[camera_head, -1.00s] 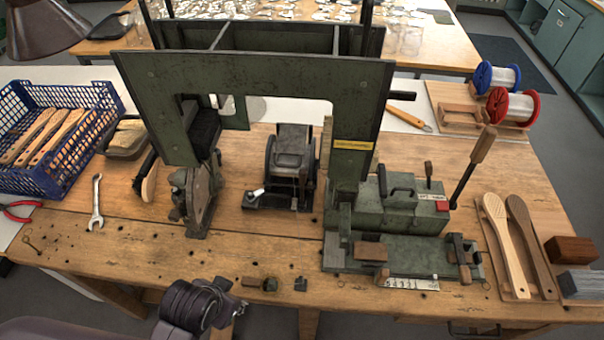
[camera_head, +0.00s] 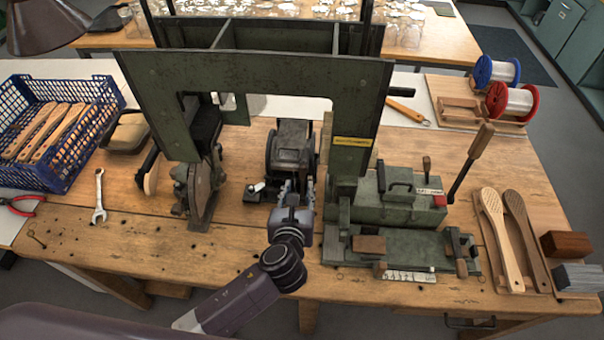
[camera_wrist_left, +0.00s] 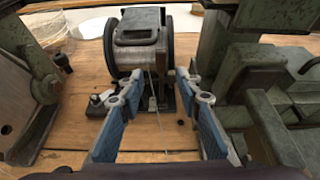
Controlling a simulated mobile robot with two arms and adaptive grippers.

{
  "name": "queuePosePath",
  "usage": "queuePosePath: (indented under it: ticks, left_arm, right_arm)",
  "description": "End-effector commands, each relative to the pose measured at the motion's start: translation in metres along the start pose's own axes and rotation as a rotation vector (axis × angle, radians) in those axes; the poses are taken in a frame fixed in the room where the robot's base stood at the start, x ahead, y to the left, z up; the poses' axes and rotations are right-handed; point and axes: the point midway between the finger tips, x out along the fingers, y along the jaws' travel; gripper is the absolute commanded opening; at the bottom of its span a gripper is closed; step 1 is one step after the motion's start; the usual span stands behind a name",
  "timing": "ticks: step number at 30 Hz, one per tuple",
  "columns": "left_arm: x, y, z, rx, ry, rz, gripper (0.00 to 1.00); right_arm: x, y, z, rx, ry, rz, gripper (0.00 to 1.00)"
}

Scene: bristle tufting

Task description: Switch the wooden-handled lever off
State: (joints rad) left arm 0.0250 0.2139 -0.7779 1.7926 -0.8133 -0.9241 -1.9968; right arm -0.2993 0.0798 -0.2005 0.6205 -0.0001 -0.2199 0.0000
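The wooden-handled lever (camera_head: 468,165) rises from the right end of the green machine box (camera_head: 400,212) in the head view. Its dark rod leans up and to the right, with the wooden grip on top and a red block beside its base. My left gripper (camera_head: 290,192) is in front of the dark motor-like unit (camera_head: 292,145), well to the left of the lever. In the left wrist view its blue-padded fingers (camera_wrist_left: 160,88) are apart with nothing between them, pointing at that unit (camera_wrist_left: 140,42). The lever is not in the wrist view. My right gripper is not in view.
A large green frame (camera_head: 250,75) stands over the bench behind my left gripper. A green clamp fixture (camera_head: 410,255) lies before the machine box. A blue crate (camera_head: 60,180) stands left.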

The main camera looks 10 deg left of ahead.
Motion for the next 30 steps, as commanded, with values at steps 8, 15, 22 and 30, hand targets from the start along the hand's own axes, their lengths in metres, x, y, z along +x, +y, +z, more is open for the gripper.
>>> queuePosePath:
  ticks: [8,15,22,30]
  left_arm:
    - [0.031,-0.002,0.003,0.032,-0.008,-0.003,0.32]
    - [0.064,-0.002,0.002,0.029,-0.006,-0.003,0.32]
    - [0.077,-0.002,0.001,0.028,-0.005,-0.003,0.32]
    - [0.078,-0.002,0.001,0.027,-0.005,-0.003,0.32]
  right_arm:
    - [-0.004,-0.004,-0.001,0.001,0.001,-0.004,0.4]
    - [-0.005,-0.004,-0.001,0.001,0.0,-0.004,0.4]
    - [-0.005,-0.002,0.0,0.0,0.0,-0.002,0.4]
    - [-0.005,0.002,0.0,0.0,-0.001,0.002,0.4]
